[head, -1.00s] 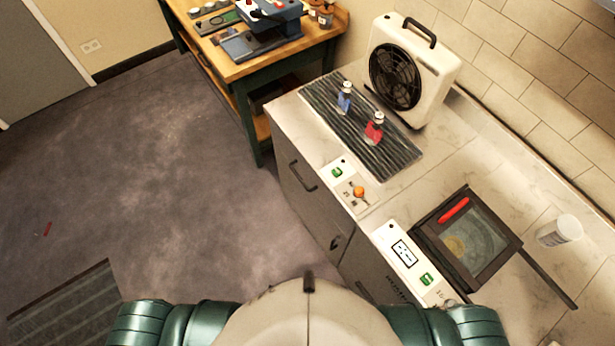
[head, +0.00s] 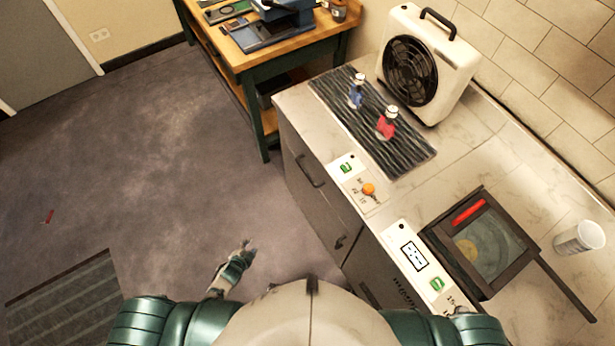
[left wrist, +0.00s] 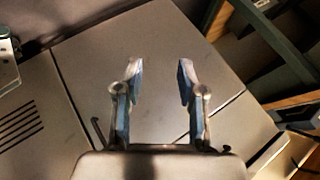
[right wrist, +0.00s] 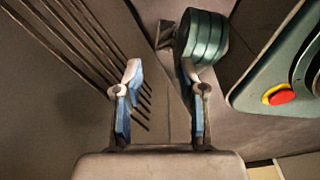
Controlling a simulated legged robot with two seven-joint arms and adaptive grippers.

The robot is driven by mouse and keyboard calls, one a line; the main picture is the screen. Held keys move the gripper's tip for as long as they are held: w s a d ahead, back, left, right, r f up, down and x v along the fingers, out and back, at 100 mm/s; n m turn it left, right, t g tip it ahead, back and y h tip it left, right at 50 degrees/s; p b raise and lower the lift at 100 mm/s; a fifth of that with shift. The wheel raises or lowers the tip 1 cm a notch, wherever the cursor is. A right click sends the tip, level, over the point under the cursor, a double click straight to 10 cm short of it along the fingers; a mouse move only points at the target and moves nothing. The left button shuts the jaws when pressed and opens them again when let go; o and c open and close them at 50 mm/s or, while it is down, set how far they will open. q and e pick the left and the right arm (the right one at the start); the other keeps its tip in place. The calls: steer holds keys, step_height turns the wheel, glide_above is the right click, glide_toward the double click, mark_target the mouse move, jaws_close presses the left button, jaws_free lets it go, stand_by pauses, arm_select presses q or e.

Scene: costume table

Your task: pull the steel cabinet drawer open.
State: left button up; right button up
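The grey steel cabinet (head: 325,205) stands under the pale countertop, and its front has dark bar handles. One handle (head: 311,171) is on the upper left of the front, and another (head: 341,241) is lower down. My left gripper (head: 243,246) is over the floor, left of the cabinet front and apart from it. In the left wrist view the left gripper (left wrist: 159,76) is open and empty, facing grey panels (left wrist: 125,60) with seams between them. My right gripper is outside the head view; in the right wrist view it (right wrist: 160,75) is open and empty.
The countertop holds a white fan (head: 430,65), a striped mat (head: 345,105) with blue and red bottles, a dark framed tray (head: 520,262) and a white cup (head: 578,238). A wooden workbench (head: 240,60) stands behind.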

arm_select(q)
steer(key=w+d+r+m+t+h+b, duration=0.25)
steer(key=w+d+r+m, duration=0.3)
steer(key=w+r, duration=0.4)
steer(key=m+t+h+b, duration=0.1)
steer(key=m+t+h, duration=0.1)
steer(key=m+h, duration=0.35)
glide_toward(307, 173)
steer(key=shift+m+y, duration=0.6)
steer(key=shift+m, duration=0.2)
steer(key=b+x, duration=0.2)
steer(key=x, duration=0.8)
steer(key=shift+d+f, duration=0.1)
steer(key=shift+d, duration=0.2)
arm_select(e)
steer(key=w+a+r, duration=0.1)
steer(key=w, duration=0.6)
steer(key=shift+w+a, duration=0.25)
steer(key=shift+w, duration=0.1)
arm_select(q)
steer(key=shift+s, duration=0.1)
jaws_close()
